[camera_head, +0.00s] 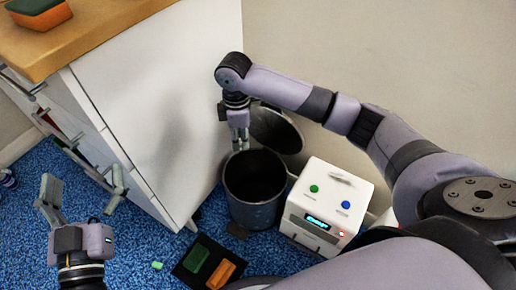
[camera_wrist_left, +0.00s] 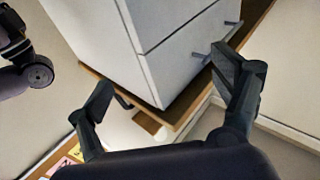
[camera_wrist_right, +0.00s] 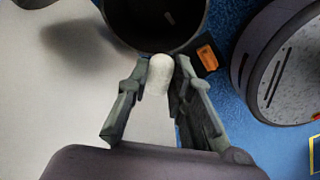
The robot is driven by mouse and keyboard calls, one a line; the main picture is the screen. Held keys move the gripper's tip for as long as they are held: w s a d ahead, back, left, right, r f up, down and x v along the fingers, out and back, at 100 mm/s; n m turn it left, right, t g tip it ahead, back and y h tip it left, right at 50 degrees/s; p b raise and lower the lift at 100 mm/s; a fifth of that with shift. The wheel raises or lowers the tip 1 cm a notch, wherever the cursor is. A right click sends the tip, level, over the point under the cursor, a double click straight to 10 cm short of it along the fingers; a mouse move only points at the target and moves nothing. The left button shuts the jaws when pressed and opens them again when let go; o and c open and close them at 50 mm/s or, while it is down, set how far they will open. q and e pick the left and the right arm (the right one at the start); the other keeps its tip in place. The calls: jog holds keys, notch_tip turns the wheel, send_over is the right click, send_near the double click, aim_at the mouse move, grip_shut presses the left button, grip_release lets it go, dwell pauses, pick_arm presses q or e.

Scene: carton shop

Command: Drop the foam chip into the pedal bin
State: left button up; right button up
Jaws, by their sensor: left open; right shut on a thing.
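The dark grey pedal bin (camera_head: 255,214) stands on the blue carpet against the white cabinet, with its round lid (camera_head: 277,130) raised behind. My right gripper (camera_head: 240,146) points down just above the bin's back left rim. In the right wrist view it is shut on the whitish, rounded foam chip (camera_wrist_right: 158,76), and the bin's dark opening (camera_wrist_right: 140,26) lies beyond the fingertips. The chip is not clear in the head view. My left gripper (camera_head: 82,190) is open and empty, left of the cabinet's lower corner.
A white box with buttons (camera_head: 330,205) stands close right of the bin. A dark mat (camera_head: 190,270) with green and orange blocks lies in front, beside a small green piece (camera_head: 157,265). The cabinet (camera_head: 165,90) has a wooden top (camera_head: 95,30) with a sponge (camera_head: 38,15).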

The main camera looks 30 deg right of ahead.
pick_arm(q)
jog(key=s+a+f+g+y+p, duration=0.2)
jog(key=s+a+f+g+p, duration=0.1)
jog(key=s+f+g, duration=0.4)
jog(key=s+a+f+g+y+p, duration=0.25)
jog(key=f+g, duration=0.25)
jog(key=f, duration=0.4)
jog(key=w+d+r+t+h+b, duration=0.35)
jog(key=w+r+t, duration=0.35)
jog(key=w+r, duration=0.25)
notch_tip(320, 180, up, 15)
jog(key=s+d+t+h+b, duration=0.2)
jog(key=t+b, duration=0.1)
jog(key=t, duration=0.6)
jog(key=shift+s+d+h, duration=0.2)
jog(key=shift+s+h, duration=0.1)
jog(key=shift+s, duration=0.1)
pick_arm(e)
jog(key=d+f+n, duration=0.2)
jog(key=f+n, duration=0.5)
jog(key=f, duration=0.1)
jog(key=s+d+f+n, duration=0.1)
jog(key=d+f+n, duration=0.2)
jog(key=f+n, duration=0.4)
jog(key=shift+d+f, duration=0.15)
jog(key=shift+f, duration=0.3)
pick_arm(q)
jog(key=shift+f, duration=0.1)
pick_arm(e)
jog(key=shift+s, duration=0.1)
